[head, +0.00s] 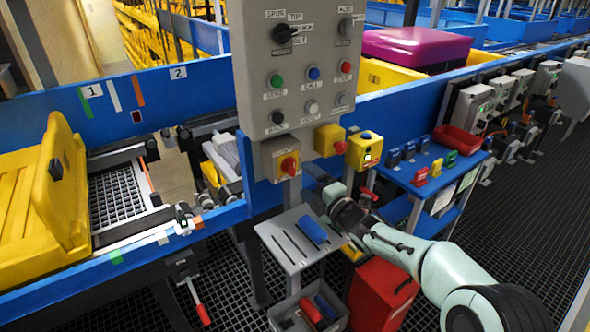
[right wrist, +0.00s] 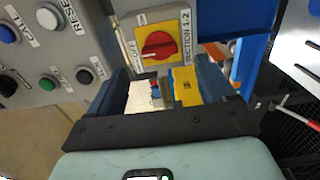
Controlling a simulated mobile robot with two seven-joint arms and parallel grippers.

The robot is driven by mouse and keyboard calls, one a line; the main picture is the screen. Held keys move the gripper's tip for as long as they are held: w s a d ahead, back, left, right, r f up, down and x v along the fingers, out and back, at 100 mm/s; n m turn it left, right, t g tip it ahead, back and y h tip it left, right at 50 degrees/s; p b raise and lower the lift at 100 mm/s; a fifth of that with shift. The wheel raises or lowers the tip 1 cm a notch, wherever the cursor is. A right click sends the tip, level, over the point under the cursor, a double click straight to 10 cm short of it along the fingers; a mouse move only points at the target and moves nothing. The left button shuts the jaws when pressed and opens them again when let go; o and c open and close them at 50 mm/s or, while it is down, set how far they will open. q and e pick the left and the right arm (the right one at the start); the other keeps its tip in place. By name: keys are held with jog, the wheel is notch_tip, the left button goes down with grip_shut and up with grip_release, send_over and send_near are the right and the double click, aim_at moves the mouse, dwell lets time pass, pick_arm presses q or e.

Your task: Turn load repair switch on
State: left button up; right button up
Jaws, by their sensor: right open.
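A grey control panel (head: 305,60) stands upright in the head view, with a black rotary knob (head: 284,33) at top left, a second knob (head: 346,27) at top right and rows of push buttons. Below it is a grey box with a red rotary switch (head: 288,165) on a yellow plate. In the right wrist view this red switch (right wrist: 159,46) is labelled "SECTION 1.2". I cannot read a load repair label on any control. My right gripper (head: 318,180) is open and empty, beneath the panel beside the red switch; its fingers (right wrist: 165,85) show in the wrist view. My left gripper is out of view.
A yellow button box (head: 366,150) is right of the panel. A blue rail (head: 185,92) and yellow tray (head: 25,215) are left. A red bin (head: 380,295) stands below.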

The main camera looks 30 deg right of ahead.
aim_at(294, 169)
jog(key=w, duration=0.6)
jog(key=shift+w+a+p, duration=0.3)
jog(key=shift+p, duration=0.1)
jog(key=c, duration=1.1)
jog(key=shift+o, duration=0.2)
